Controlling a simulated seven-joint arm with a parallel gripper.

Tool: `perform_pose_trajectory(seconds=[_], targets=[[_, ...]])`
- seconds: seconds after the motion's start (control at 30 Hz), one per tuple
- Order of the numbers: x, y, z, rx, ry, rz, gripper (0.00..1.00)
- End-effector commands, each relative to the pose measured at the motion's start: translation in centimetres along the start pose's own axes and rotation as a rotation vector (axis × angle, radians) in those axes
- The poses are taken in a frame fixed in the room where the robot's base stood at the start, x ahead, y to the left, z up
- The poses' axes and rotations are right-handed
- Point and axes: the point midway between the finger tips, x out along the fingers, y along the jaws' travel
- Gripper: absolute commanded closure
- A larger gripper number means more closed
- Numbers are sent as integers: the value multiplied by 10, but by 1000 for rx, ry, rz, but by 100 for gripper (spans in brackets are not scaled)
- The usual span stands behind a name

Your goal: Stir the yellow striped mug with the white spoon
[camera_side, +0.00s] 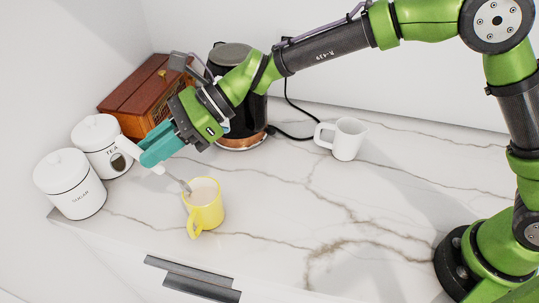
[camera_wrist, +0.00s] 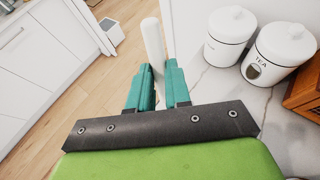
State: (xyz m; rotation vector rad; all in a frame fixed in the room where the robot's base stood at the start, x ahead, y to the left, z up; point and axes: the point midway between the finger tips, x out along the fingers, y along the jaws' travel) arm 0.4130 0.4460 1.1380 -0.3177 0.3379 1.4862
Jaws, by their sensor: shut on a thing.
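The yellow mug (camera_side: 206,213) stands upright near the counter's front edge, with a pale milky drink inside; I cannot make out its stripes. My gripper (camera_side: 156,152) is shut on the white handle of the spoon (camera_side: 158,168), up and left of the mug. The spoon slants down to the right, and its grey lower part reaches into the mug at the left of the rim. The spoon's tip is hidden. In the wrist view the white handle (camera_wrist: 153,45) stands between my teal fingertips (camera_wrist: 158,75); the mug is out of sight there.
White sugar (camera_side: 70,185) and tea (camera_side: 101,146) canisters stand left of my gripper. A wooden box (camera_side: 135,97) and a black kettle (camera_side: 248,122) with a cord are behind. A white mug (camera_side: 348,140) stands further right. The counter right of the yellow mug is clear.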

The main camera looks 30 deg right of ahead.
Motion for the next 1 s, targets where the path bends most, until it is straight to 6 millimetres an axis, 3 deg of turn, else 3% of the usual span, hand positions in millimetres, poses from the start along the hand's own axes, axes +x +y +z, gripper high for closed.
perform_pose_trajectory(seconds=[0.17,0.6,1.0], targets=[[-2,0,5,-2,-1,-1,100],[-19,0,42,-2,-1,0,100],[-20,0,46,0,2,0,100]])
